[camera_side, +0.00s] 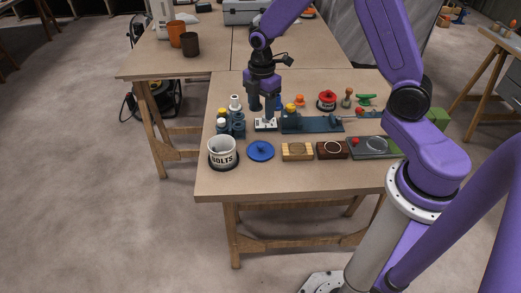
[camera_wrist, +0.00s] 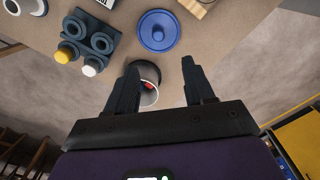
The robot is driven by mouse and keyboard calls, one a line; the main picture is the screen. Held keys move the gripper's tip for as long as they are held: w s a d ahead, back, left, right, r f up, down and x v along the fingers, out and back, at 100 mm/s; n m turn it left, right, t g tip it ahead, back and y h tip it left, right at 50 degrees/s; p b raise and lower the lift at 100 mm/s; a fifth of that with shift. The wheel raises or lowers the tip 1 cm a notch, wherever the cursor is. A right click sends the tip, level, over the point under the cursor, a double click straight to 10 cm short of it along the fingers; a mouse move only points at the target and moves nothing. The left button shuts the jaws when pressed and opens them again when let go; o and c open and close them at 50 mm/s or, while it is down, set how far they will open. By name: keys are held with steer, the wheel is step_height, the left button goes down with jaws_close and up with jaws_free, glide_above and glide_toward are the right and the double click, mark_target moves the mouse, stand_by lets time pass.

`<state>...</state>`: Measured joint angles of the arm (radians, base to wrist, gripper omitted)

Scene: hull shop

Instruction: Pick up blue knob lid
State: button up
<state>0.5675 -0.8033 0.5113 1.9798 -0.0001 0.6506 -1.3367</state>
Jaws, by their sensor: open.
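The blue knob lid (camera_side: 261,151) is a round blue disc with a small knob on top, lying flat near the front edge of the table, right of the white BOLTS tub. It also shows in the wrist view (camera_wrist: 158,31) at the top centre, beyond my fingertips. My gripper (camera_wrist: 160,65) is open, with nothing held between its fingers. In the side view my gripper (camera_side: 266,106) points down, farther back on the table than the lid and apart from it.
The white BOLTS tub (camera_side: 222,155) stands left of the lid. A dark holder with bottles (camera_wrist: 88,42) is behind it. A wooden block (camera_side: 297,152) and a dark brown block (camera_side: 332,150) lie to the right. A blue-grey plate (camera_side: 318,125) lies behind these.

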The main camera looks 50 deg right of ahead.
mark_target(260, 145)
step_height(260, 145, down, 14)
steer(key=shift+w, duration=0.15)
jaws_close()
stand_by(0.7)
